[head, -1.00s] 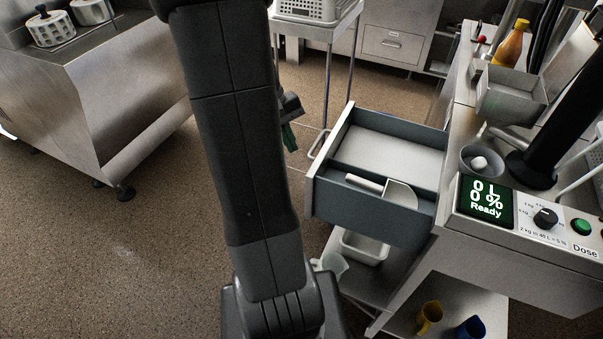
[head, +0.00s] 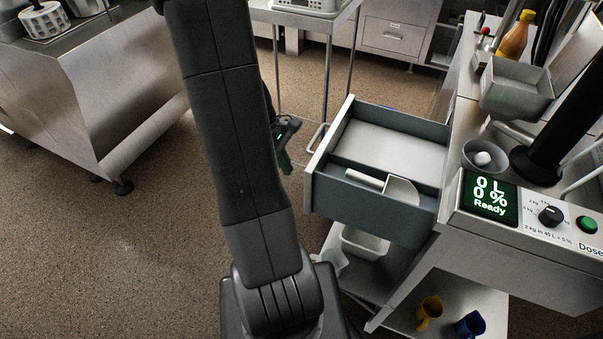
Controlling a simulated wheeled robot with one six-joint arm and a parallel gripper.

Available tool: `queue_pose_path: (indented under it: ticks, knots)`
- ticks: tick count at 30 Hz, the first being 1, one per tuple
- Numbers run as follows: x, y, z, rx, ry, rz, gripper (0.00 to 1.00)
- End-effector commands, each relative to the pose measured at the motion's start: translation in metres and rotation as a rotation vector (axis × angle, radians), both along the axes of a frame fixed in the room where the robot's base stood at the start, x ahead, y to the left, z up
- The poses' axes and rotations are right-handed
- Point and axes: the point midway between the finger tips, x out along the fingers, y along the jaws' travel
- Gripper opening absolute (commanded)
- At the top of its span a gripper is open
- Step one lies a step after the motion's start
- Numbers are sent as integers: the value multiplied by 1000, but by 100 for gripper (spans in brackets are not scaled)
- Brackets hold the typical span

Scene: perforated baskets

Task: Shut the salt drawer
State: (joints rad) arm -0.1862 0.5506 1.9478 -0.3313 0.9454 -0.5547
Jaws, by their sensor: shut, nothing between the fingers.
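The salt drawer (head: 372,204) is pulled out from the steel counter at the right, its open top facing up. A white scoop (head: 386,185) lies inside it, in the nearer compartment. The drawer's pale front panel (head: 327,150) faces left and carries a bar handle (head: 316,138). My gripper (head: 285,163) is just left of the drawer front, partly hidden behind my arm. It points down with green-tipped fingers, shut and empty. A small gap shows between it and the handle in the picture; the depth between them is hard to tell.
A dosing panel (head: 490,196) sits on the counter beside the drawer. Below are a white tub (head: 364,243), a yellow jug (head: 430,312) and a blue jug (head: 470,323) on the lower shelf. A steel trolley stands behind.

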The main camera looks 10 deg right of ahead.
Motion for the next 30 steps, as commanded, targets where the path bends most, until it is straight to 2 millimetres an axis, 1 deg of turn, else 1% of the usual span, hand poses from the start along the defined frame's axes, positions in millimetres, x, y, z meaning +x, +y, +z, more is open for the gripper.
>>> queue_pose_path:
  ticks: [1, 2, 3, 6, 12, 30]
  knots:
    - [-3, -4, -12, -1, 6, -1, 0]
    - [-5, -6, -17, 0, 5, -1, 0]
    - [-8, -12, -13, 0, 1, -3, 0]
    - [-17, -24, -13, 0, 0, -3, 0]
    - [-24, -36, -13, 1, -1, -1, 0]
    - [-25, -38, -13, -1, -1, 0, 0]
